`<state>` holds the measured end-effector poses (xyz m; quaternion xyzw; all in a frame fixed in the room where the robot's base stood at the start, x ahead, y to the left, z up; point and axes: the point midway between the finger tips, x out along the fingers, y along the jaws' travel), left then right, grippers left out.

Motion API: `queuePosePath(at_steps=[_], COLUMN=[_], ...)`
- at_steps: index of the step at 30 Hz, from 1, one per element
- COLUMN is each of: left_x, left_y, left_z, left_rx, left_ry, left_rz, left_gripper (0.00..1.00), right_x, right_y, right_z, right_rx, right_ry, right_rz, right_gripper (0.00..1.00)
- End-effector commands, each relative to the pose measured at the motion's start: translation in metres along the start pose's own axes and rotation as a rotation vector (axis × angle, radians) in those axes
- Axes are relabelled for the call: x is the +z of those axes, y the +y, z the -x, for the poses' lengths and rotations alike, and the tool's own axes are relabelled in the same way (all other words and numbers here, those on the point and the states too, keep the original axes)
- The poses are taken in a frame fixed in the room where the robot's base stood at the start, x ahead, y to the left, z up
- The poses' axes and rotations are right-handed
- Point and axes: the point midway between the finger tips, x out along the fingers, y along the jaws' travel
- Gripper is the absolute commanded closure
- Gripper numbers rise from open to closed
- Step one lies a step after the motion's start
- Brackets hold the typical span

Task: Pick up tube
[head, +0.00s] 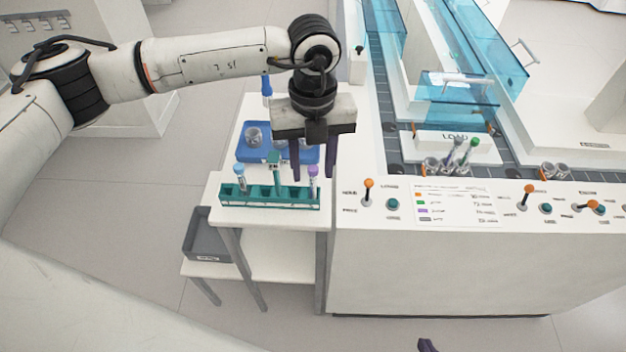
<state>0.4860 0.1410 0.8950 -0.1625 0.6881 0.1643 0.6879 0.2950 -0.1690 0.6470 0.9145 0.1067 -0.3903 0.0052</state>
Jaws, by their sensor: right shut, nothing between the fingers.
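A green tube rack (270,203) stands on the white side table. In it, a blue-capped tube (239,174) is at the left and a purple-capped tube (313,178) is at the right. A taller teal-topped tube (275,165) stands between them. My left gripper (315,176) points down over the right end of the rack. Its dark fingers are apart, with the purple cap showing between or just behind them; I cannot tell the exact depth. Only a dark fingertip of my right gripper (427,345) shows at the bottom edge; it is shut and away from the tubes.
A blue tray (258,155) with a round container sits behind the rack. A grey bin (203,240) is on a lower shelf. To the right is a white console with levers (369,188), a labelled tube carrier (452,148) holding tubes, and blue transparent covers (455,95).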

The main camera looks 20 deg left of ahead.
Motion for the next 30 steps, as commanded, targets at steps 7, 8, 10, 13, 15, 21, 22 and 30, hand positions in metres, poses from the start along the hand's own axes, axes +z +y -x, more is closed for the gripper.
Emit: queuePosePath(at_steps=[7,8,10,13,15,21,22,30], left_x=[-0.001,-0.001,-0.001,-0.001,-0.001,-0.001,-0.001,0.0], left_y=[0.0,0.0,0.0,0.0,0.0,-0.001,-0.001,-0.001], left_z=[-0.01,-0.01,-0.01,-0.01,-0.01,-0.01,-0.01,0.011], left_rx=[-0.001,-0.001,-0.001,-0.001,-0.001,-0.001,-0.001,-0.005], left_ry=[0.001,0.001,0.001,0.001,0.001,0.001,0.001,-0.003], left_rz=[-0.001,-0.002,-0.002,-0.002,-0.002,-0.001,-0.001,-0.001], left_gripper=[0.62,0.62,0.64,0.81,0.93,0.98,0.98,0.98], right_x=[-0.001,-0.001,-0.001,-0.001,-0.001,-0.001,-0.001,0.001], right_y=[0.0,0.0,0.0,0.0,0.0,0.0,0.0,0.0], right_z=[0.001,0.001,0.001,0.001,0.001,0.001,0.001,-0.002], right_rx=[0.0,0.0,0.0,0.0,0.0,0.0,0.0,0.0], right_ry=[0.0,0.0,0.0,0.0,0.001,0.001,0.001,0.002], right_rz=[0.0,0.0,0.0,0.0,0.0,0.0,0.0,0.0], right_gripper=[1.0,1.0,1.0,1.0,1.0,1.0,1.0,1.0])
